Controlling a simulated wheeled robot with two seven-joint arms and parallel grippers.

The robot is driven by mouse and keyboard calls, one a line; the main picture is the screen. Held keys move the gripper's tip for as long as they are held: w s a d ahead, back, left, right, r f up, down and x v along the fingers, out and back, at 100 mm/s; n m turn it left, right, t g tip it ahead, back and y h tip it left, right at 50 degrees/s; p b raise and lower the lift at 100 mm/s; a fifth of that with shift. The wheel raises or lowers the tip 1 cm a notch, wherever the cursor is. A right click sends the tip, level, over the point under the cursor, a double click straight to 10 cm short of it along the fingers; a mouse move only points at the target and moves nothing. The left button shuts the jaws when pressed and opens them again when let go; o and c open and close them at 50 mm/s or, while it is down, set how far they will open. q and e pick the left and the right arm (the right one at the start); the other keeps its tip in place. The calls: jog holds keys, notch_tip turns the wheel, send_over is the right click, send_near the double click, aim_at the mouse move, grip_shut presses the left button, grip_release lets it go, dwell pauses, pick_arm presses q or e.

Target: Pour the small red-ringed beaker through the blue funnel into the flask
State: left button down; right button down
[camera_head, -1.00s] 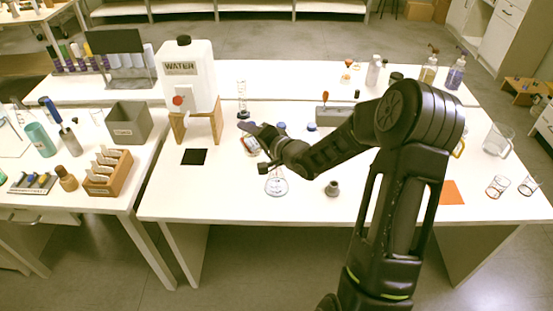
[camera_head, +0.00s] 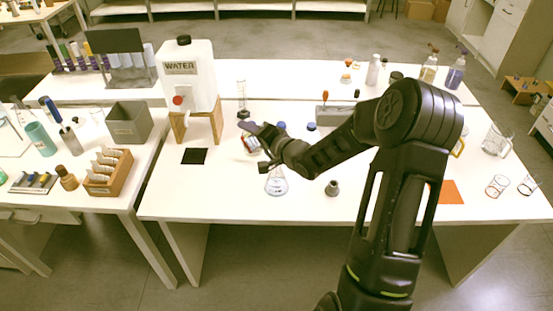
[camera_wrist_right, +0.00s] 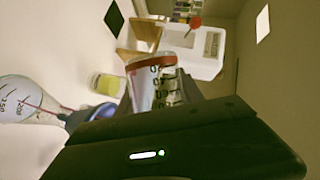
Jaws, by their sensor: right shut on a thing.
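My right gripper (camera_head: 262,143) is shut on the small red-ringed beaker (camera_head: 251,146), above the table. In the right wrist view the beaker (camera_wrist_right: 153,85) shows its red rim and dark markings, and it looks tilted. The flask (camera_head: 277,185) stands upright on the table just in front of my right gripper. In the right wrist view the flask (camera_wrist_right: 22,100) lies at the left, with the blue funnel (camera_wrist_right: 88,117) at its neck and a thin red line inside. The funnel is partly hidden by the gripper there. My left gripper is not in view.
The water tank (camera_head: 187,80) on its wooden stand is at the left behind the gripper. A black square (camera_head: 194,156) lies before it. A small grey vessel (camera_head: 332,188) stands right of the flask. Glass beakers (camera_head: 497,186) stand at the far right.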

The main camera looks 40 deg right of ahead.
jog(key=shift+d+r+m+p, duration=0.1)
jog(key=shift+r+m+p, duration=0.15)
jog(key=shift+m+p, duration=0.2)
dwell(1.9)
jog(key=shift+s+d+r+m+t+y+p, duration=0.1)
jog(key=shift+d+r+m+t+y+p, duration=0.25)
jog(key=shift+d+m+p, duration=0.35)
dwell(2.3)
jog(key=shift+a+r+m+y+p, duration=0.15)
jog(key=shift+m+y+p, duration=0.1)
jog(key=shift+p, duration=0.25)
dwell(2.2)
